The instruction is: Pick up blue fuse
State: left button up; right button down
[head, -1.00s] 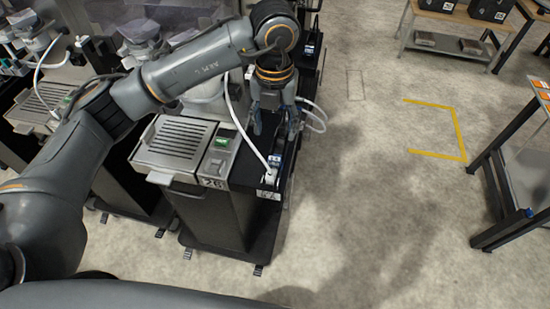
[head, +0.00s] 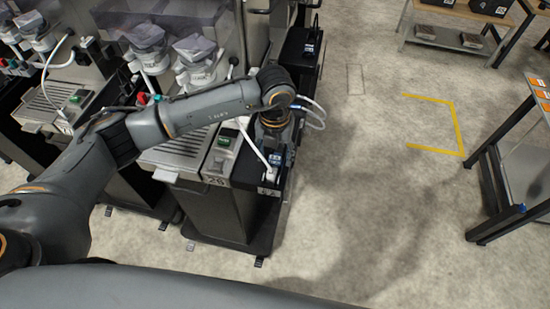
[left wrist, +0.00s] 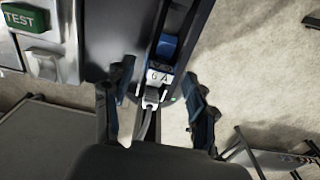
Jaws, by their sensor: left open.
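The blue fuse (left wrist: 167,47) sits in a dark narrow holder with a white "6 A" label, seen in the left wrist view. A grey plug with a cable is at the near end of the holder. My left gripper (left wrist: 158,74) is open, with one finger to each side of the holder and nothing between them held. In the head view my left gripper (head: 274,143) points down over the black side shelf of the dispenser marked 26, and my arm hides much of it. My right gripper is not in view.
The dispenser (head: 216,181) has a slatted tray and a green TEST button (left wrist: 25,17). White cables hang near my wrist. More dispensers stand to the left. A metal table (head: 525,165) is at the right, with open floor between.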

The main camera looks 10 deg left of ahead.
pick_arm(q)
jog(key=c, duration=0.9)
jog(key=shift+o, duration=0.2)
jog(key=shift+r, duration=0.15)
jog(key=shift+w+r+b, duration=0.1)
jog(key=shift+r+b, duration=0.5)
jog(key=shift+b, duration=0.05)
jog(key=s+r+b, duration=0.1)
jog(key=r, duration=0.1)
jog(key=s+r+b, duration=0.1)
jog(key=s+r, duration=0.1)
jog(key=s+d+r+b, duration=0.1)
jog(key=r, duration=0.1)
jog(key=shift+s+r, duration=0.25)
jog(key=shift+r, duration=0.15)
jog(key=s+d+r+b, duration=0.1)
jog(key=s+r, duration=0.3)
jog(key=s, duration=0.5)
jog(key=shift+s+d+r+b, duration=0.25)
jog(key=shift+d+r+b, duration=0.15)
jog(key=shift+b, duration=0.1)
jog(key=shift+r+p, duration=0.6)
jog(key=shift+r, duration=0.45)
notch_tip(320, 180, up, 3)
jog(key=shift+p, duration=0.95)
